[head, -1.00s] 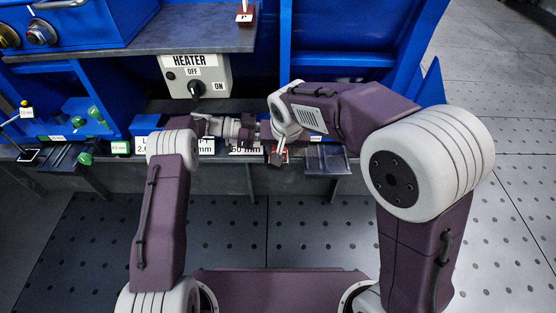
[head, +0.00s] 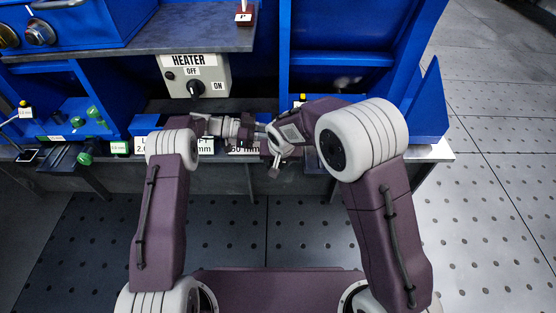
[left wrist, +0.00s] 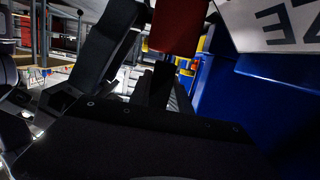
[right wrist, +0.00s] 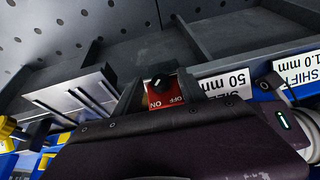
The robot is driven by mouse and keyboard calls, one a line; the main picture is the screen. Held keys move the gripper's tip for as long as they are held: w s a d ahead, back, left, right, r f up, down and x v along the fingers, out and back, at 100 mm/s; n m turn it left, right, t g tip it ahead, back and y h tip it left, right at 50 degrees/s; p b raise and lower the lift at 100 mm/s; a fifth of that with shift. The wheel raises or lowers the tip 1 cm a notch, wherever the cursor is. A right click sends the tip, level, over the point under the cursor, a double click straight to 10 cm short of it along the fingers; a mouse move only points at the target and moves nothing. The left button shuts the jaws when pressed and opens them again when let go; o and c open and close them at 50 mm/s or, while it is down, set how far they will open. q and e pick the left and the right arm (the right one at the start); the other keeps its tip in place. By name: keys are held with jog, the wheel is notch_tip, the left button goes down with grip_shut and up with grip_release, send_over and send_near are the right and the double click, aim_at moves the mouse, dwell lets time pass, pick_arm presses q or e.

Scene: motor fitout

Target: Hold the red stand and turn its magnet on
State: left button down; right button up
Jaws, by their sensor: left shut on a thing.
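The red stand (right wrist: 166,92) shows in the right wrist view as a red face with a black knob (right wrist: 160,81) and the words ON and OFF. I cannot tell which word the knob's mark points to. A red part (left wrist: 177,26) also shows in the left wrist view, at the end of my left gripper (left wrist: 162,85), which is shut on it. In the head view my left gripper (head: 258,131) reaches in from the left; the stand is hidden there. My right gripper (right wrist: 160,98) is open, its dark fingers either side of the knob; contact cannot be told.
A heater box (head: 195,75) with a black switch stands behind my grippers. White size labels (right wrist: 228,82) line the shelf edge beside the stand. A grooved metal block (right wrist: 82,96) lies left of it in the right wrist view. Blue panels (head: 340,40) rise behind.

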grip_shut()
jog(key=shift+a+n+h, duration=0.2)
jog(key=shift+n+h, duration=0.05)
jog(key=shift+h, duration=0.85)
jog(key=shift+a+n+h, duration=0.2)
jog(key=shift+n+h, duration=0.05)
jog(key=shift+h, duration=0.85)
jog(key=shift+f, duration=0.1)
jog(key=shift+o, duration=0.3)
grip_release()
jog(key=v, duration=1.2)
